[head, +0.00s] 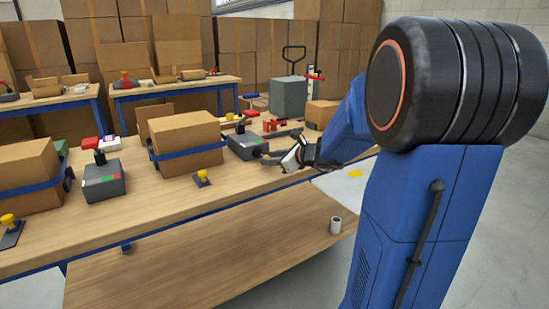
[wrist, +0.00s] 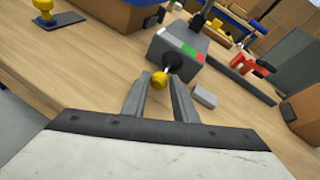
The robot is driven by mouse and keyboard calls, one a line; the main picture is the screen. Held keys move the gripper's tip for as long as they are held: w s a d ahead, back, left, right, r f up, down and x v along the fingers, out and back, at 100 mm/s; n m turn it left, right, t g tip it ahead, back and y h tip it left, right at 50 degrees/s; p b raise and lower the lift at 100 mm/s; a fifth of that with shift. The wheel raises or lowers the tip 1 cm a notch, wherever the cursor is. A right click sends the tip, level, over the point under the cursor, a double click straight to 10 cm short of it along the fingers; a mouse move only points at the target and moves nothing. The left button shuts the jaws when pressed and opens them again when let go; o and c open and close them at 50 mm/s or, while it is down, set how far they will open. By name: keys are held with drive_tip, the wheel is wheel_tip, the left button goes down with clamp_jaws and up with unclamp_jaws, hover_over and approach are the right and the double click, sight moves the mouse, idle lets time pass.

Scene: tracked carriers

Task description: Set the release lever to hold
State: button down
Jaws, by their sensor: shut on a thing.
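The release lever box (head: 248,146) is a grey block on the bench, just left of my gripper in the head view. In the wrist view the box (wrist: 182,44) shows a white, green and red strip on its near top edge. A short lever with a yellow knob (wrist: 160,78) sticks out of its near side from a dark round joint. My gripper (head: 284,158) has its fingers on both sides of the knob, shut on it. In the wrist view the gripper (wrist: 163,82) comes from the near side. I cannot tell which setting the lever marks.
A similar grey box (head: 104,183) stands further left. Cartons with blue straps, such as one (head: 185,137) beside the lever box, stand on the bench. A small grey block (wrist: 205,97) lies right of my fingers.

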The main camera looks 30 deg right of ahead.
drive_tip(key=shift+a, duration=0.65)
drive_tip(key=c, duration=1.6)
unclamp_jaws()
drive_tip(key=shift+o, duration=0.2)
drive_tip(key=shift+a, duration=0.2)
drive_tip(key=shift+w, duration=0.1)
drive_tip(key=shift+d, duration=0.3)
drive_tip(key=shift+s, duration=0.2)
drive_tip(key=v, duration=1.7)
